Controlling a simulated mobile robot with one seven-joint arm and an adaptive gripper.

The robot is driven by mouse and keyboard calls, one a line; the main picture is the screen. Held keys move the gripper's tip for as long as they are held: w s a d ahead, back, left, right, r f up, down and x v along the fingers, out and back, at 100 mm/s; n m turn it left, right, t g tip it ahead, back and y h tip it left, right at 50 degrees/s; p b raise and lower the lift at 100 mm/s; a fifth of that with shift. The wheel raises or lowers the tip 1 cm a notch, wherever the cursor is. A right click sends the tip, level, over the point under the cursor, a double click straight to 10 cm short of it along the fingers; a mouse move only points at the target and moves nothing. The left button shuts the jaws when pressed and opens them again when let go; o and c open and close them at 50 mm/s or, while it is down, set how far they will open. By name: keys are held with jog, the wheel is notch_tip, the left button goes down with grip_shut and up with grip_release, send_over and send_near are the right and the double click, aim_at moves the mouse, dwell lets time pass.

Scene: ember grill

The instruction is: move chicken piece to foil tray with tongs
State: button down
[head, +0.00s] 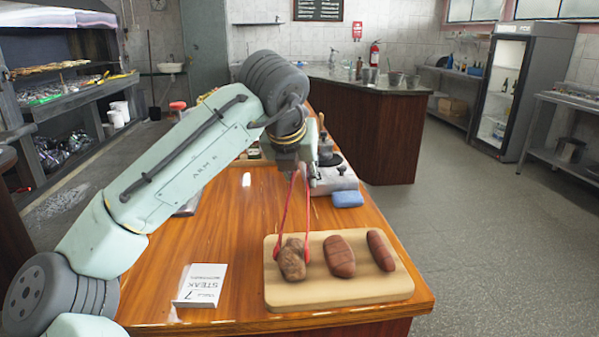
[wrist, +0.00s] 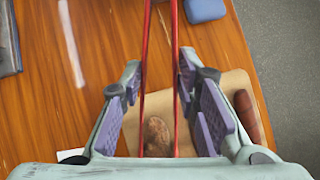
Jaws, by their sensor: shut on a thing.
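My gripper (head: 304,170) is shut on the red tongs (head: 284,215), which hang down over the front of the table; my gripper (wrist: 158,82) also shows in the wrist view. The tong arms are spread, with one tip on each side of a knobbly brown piece, which looks like the chicken piece (head: 292,262). It lies at the left of a wooden board (head: 340,294). I cannot tell whether the tips touch it. The wrist view shows the chicken piece (wrist: 157,136) between the two red tong arms (wrist: 146,60). I cannot make out a foil tray for certain.
A scored brown piece (head: 339,256) and a sausage-like piece (head: 381,251) lie right of the chicken on the board. A white card (head: 201,286) lies left of the board. A blue block (head: 347,199) lies behind it. Bare wooden tabletop (head: 235,235) is free on the left.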

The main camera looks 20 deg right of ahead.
notch_tip(320, 180, up, 12)
jog(key=p, duration=0.5)
dwell(0.4)
